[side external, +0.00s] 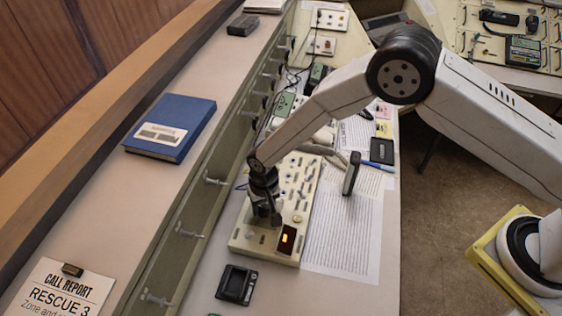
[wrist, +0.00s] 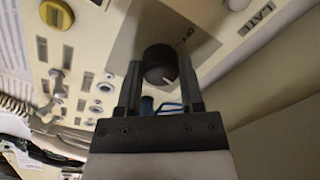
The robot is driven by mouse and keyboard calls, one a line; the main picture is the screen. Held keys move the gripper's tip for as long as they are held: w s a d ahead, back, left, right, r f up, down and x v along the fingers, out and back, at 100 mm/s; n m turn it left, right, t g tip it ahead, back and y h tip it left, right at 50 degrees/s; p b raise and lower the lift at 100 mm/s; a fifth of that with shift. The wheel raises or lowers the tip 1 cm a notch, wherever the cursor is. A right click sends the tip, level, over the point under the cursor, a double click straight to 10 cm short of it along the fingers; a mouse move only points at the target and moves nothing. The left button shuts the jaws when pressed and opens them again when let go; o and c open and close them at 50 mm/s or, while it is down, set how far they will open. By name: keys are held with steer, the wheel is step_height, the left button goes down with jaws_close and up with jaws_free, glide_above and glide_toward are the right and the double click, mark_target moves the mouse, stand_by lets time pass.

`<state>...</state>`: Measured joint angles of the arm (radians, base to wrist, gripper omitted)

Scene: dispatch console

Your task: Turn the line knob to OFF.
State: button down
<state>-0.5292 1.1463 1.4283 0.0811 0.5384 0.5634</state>
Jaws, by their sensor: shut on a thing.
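An amber-lit display (side external: 287,239) is close beside my gripper. A yellow knob (wrist: 56,14) and several small switches share the panel. A ledge with pegs (side external: 189,232) runs left.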

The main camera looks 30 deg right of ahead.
steer(key=n, duration=0.4)
steer(key=shift+w+n, duration=0.1)
steer(key=shift+n, duration=0.2)
steer(key=n, duration=0.4)
steer(key=shift+n, duration=0.3)
steer(key=n, duration=0.4)
steer(key=shift+n+g, duration=0.3)
steer(key=n, duration=0.4)
steer(key=shift+a+r+n+h, duration=0.1)
steer(key=shift+n+h, duration=0.2)
steer(key=shift+c, duration=1.1)
jaws_free()
